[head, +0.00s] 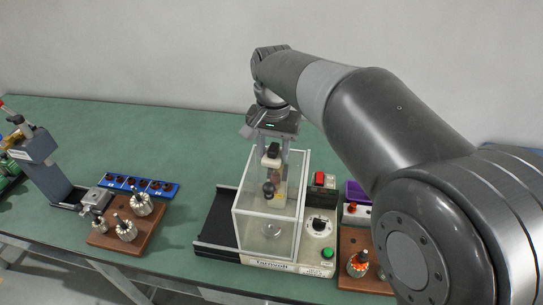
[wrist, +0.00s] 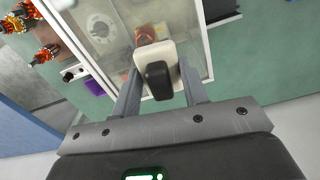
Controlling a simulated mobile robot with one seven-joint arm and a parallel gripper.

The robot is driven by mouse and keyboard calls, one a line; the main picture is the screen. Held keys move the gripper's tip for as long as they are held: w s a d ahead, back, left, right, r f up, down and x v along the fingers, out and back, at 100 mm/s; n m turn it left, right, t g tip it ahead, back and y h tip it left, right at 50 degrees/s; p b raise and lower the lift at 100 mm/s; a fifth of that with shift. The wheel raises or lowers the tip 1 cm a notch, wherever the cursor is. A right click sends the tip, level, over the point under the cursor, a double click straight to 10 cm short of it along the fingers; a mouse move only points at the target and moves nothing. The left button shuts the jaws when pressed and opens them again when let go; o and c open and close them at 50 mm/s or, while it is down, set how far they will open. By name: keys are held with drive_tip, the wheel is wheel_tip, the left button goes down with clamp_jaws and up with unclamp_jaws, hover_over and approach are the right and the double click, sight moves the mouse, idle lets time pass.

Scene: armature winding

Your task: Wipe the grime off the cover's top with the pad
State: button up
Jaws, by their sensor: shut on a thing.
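The cover (head: 236,232) is a clear box with white edges over the tester at the middle of the bench. Its top pane fills much of the wrist view (wrist: 185,35). My gripper (head: 272,160) points down over the cover's top, toward its back part. It is shut on the black grip of the pad (wrist: 168,51), a white block between my fingers. The pad also shows in the head view (head: 271,160). I cannot tell whether the pad touches the top. Faint brownish smudging shows on the pane, but grime is hard to tell from things seen through it.
A dark tray (head: 217,216) lies left of the cover. The tester's panel (head: 321,225) has a dial and buttons at right. A wooden board (head: 115,238) with armatures and a blue strip (head: 163,189) stand further left. My arm hides the bench's right side.

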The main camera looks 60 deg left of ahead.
sight(268, 179)
drive_tip(key=shift+w+a, duration=0.6)
drive_tip(key=shift+s+d+r, duration=0.1)
drive_tip(key=shift+s+d, duration=2.65)
drive_tip(key=shift+s, duration=0.05)
wheel_tip(268, 179, up, 8)
drive_tip(key=shift+w, duration=0.1)
